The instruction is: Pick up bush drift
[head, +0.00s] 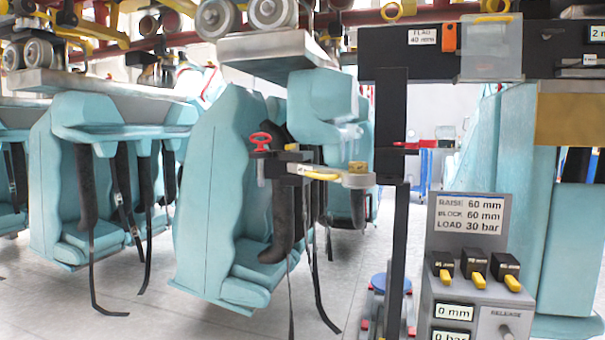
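I cannot say for certain which item is the bush drift. Several small tools sit on a narrow grey and black ledge (338,180) in front of the hanging seats. On it are a small brass-coloured piece (357,167) at the right end, a yellow bar-like piece (320,176) along the front edge, and a red-handled piece (261,140) at the left end. Any of these could be a tool, but they are too small to name. I cannot make out my gripper anywhere in the head view.
Teal coaster seats (215,200) with dangling straps hang at left and centre. A black post (391,130) stands right of the ledge. A grey control panel (465,230) with yellow levers stands at lower right. Pale floor (160,300) shows below the seats.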

